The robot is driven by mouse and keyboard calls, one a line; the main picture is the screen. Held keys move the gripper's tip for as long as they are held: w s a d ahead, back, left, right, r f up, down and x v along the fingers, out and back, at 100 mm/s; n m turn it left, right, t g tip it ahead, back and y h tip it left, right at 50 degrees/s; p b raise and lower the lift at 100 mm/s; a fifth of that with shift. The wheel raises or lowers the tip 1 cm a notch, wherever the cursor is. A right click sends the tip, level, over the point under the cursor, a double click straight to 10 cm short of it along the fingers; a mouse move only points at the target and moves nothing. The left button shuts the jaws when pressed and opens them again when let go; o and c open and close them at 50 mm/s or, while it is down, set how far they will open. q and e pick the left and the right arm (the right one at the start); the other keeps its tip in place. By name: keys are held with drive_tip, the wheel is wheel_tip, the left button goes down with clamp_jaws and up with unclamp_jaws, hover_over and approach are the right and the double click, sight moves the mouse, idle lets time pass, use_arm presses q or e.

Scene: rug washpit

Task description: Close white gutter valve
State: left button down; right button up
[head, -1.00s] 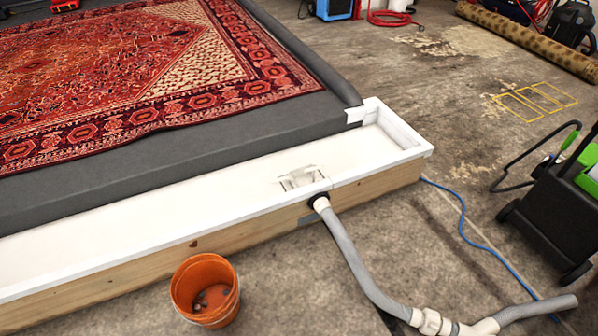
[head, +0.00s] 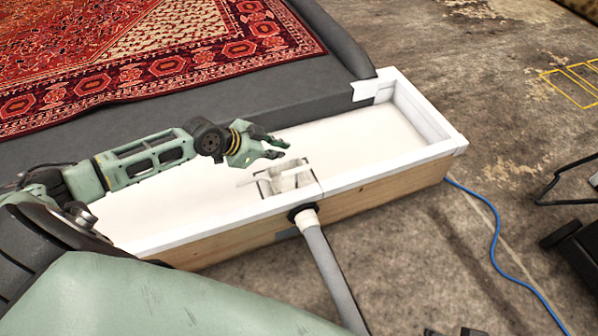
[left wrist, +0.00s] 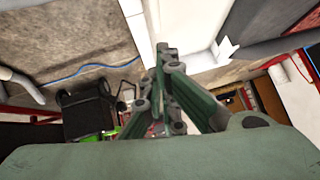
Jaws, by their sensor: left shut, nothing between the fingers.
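The white gutter valve (head: 285,178) sits in the white gutter (head: 350,143), near the grey hose outlet in its front wall. A pale handle-like bar (head: 253,180) reaches left from it; its exact setting is too small to tell. My left gripper (head: 284,149) is shut and empty, above the gutter and just behind the valve, apart from it. Its fingers (left wrist: 165,60) show in the left wrist view, where I cannot make out the valve. Dark parts at the bottom edge of the head view may be my right gripper (head: 452,331), mostly cut off.
A grey hose (head: 330,275) runs from the gutter's wooden front wall. A red patterned rug (head: 130,60) lies on the grey bed behind. A blue cord (head: 495,245) crosses the floor at right. A black cart (left wrist: 85,108) shows in the left wrist view.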

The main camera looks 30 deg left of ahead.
use_arm(q)
drive_tip(key=b, duration=0.5)
hover_over(296, 175)
drive_tip(key=d, duration=0.1)
wheel_tip(296, 175, down, 10)
drive_tip(key=shift+f, duration=0.15)
use_arm(e)
drive_tip(key=w+a+r+t+y, duration=0.1)
drive_tip(key=w+a+r+t, duration=0.2)
drive_tip(key=w+r+t, duration=0.2)
drive_tip(key=w+a+r+t+y, duration=0.1)
drive_tip(key=w+r+t, duration=0.4)
drive_tip(key=w, duration=0.6)
drive_tip(key=shift+a+r+n+y, duration=0.35)
drive_tip(key=shift+a+r, duration=0.3)
drive_tip(key=shift+a, duration=0.25)
use_arm(q)
drive_tip(key=shift+s+d, duration=0.1)
use_arm(e)
drive_tip(key=shift+w, duration=0.1)
